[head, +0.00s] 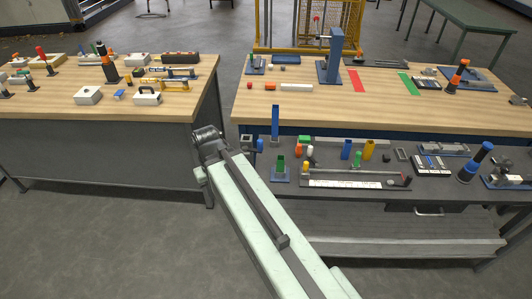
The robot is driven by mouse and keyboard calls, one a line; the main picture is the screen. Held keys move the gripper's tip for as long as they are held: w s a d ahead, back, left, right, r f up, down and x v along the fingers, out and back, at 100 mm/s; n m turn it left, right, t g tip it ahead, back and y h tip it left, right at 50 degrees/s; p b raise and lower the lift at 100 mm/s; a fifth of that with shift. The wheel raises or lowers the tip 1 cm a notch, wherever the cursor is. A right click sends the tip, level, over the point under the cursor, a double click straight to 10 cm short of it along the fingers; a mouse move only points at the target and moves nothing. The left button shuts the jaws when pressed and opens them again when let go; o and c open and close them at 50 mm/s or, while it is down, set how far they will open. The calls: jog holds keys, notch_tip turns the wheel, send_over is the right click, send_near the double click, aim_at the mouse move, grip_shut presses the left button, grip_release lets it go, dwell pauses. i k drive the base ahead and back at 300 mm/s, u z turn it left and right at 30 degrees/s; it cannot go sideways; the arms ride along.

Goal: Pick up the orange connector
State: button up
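Several small orange pieces are in view, and I cannot tell for sure which is the connector. One orange piece (298,150) stands on the dark lower shelf of the right bench, beside a green block and a white piece. A small orange-red block (270,87) lies on the wooden top of the same bench, left of a white bar. My pale green arm reaches up from the bottom right. My gripper (207,136) is the dark grey end, in front of the gap between the two benches and apart from these pieces. Its fingers are too small to make out.
The left bench (190,101) holds white boxes, tools and black-and-orange cylinders. The right bench (440,113) has a blue upright stand (329,62), a red strip and a green strip. Its shelf is crowded with small parts. A yellow cage (262,25) stands behind. Floor at lower left is clear.

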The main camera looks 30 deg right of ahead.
aim_at(298, 149)
jog(key=u, duration=1.4)
jog(key=k, duration=1.15)
jog(key=z, duration=0.8)
jog(key=i, duration=1)
jog(key=u, duration=0.1)
